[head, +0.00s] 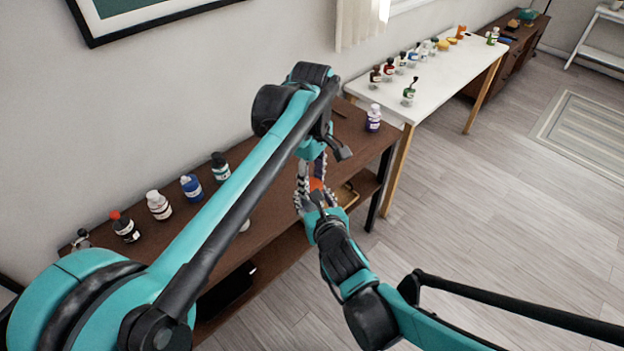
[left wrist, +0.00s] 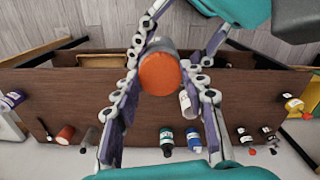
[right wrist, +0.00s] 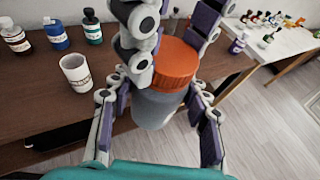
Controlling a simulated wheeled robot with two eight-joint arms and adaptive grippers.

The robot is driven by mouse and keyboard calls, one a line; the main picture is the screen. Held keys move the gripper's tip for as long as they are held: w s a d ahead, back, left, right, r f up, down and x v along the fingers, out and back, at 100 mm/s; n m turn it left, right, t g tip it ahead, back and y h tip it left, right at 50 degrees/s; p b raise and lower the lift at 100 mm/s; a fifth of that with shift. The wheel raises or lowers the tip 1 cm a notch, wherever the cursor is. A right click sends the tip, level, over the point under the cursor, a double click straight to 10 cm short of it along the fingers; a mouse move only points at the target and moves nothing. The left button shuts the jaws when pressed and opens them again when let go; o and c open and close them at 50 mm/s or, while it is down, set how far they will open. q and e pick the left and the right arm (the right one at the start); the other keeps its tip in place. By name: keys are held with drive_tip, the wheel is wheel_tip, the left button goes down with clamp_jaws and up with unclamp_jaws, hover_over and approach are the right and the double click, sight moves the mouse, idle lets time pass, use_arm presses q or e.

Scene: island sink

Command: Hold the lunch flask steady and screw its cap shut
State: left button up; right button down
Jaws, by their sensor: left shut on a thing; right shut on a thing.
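The lunch flask has a grey body (right wrist: 155,108) and an orange cap (right wrist: 174,65) sitting on top of it. In the left wrist view the round cap (left wrist: 159,74) faces the camera, with a little of the grey body behind it. My left gripper (left wrist: 160,76) comes from above and is shut on the cap, a finger on each side. My right gripper (right wrist: 155,112) is shut on the grey body, below the cap. In the head view the orange cap (head: 316,184) shows between both grippers, and the body is mostly hidden. The flask looks upright; the thread is hidden.
The flask is at the front edge of a brown sideboard (head: 262,218). A white labelled cup (right wrist: 75,72) stands to its left in the right wrist view. Several bottles, including a blue one (head: 191,187), line the back. A white table (head: 440,95) with more bottles stands beyond.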

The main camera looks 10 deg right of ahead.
use_arm(q)
drive_tip(key=m, duration=1.1)
drive_tip(key=shift+m, duration=0.3)
drive_tip(key=m, duration=0.4)
drive_tip(key=shift+m, duration=0.4)
drive_tip(key=m, duration=0.6)
drive_tip(key=shift+f, duration=0.1)
drive_tip(key=o, duration=1.4)
wheel_tip(320, 180, up, 12)
drive_tip(key=shift+r, duration=0.1)
